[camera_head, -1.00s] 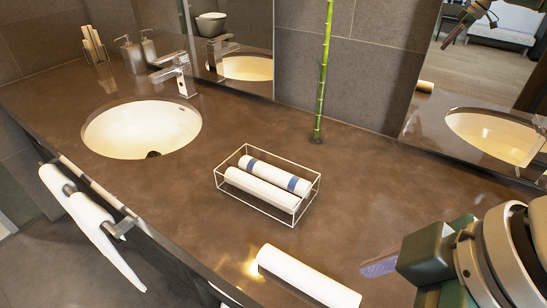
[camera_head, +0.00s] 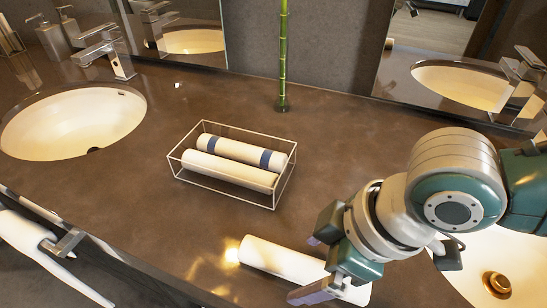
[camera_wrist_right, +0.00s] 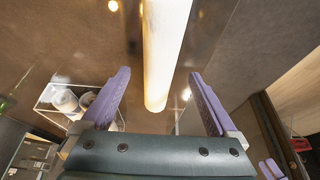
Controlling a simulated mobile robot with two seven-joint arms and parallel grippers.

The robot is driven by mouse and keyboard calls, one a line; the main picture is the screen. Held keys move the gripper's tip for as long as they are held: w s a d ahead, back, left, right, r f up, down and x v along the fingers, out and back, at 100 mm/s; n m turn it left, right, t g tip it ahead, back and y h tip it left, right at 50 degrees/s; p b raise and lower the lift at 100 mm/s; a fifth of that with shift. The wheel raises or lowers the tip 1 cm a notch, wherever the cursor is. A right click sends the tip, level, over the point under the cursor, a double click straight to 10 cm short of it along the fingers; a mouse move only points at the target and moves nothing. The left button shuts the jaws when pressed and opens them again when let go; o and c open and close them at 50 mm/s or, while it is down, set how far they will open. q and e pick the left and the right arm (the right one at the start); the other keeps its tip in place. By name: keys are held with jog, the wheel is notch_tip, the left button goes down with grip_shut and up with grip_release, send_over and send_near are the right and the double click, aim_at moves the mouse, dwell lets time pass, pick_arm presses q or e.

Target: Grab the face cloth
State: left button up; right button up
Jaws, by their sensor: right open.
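A loose rolled white cloth (camera_head: 285,262) lies on the brown counter near its front edge. Its right end is partly hidden behind my right gripper. My right gripper (camera_head: 316,262) is open and empty, with its purple fingers at the right part of this roll. In the right wrist view the white roll (camera_wrist_right: 163,45) runs lengthwise between the two spread fingers (camera_wrist_right: 158,76), apart from both. Two more white rolls lie in a wire basket; the back roll (camera_head: 232,148) has blue bands, the front one (camera_head: 228,170) is plain. My left gripper is not in view.
The wire basket (camera_head: 222,198) stands behind the loose roll. A sink (camera_head: 70,125) is at left with a faucet (camera_head: 108,50), another sink (camera_head: 500,265) at right under my arm. A green stalk (camera_head: 283,60) stands at the back wall. A towel (camera_head: 40,255) hangs at the front left.

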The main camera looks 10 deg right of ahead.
jog(key=shift+w+a+f, duration=0.1)
jog(key=shift+a+f, duration=0.1)
jog(key=shift+f, duration=0.35)
jog(key=c, duration=1.4)
jog(key=shift+r, duration=0.15)
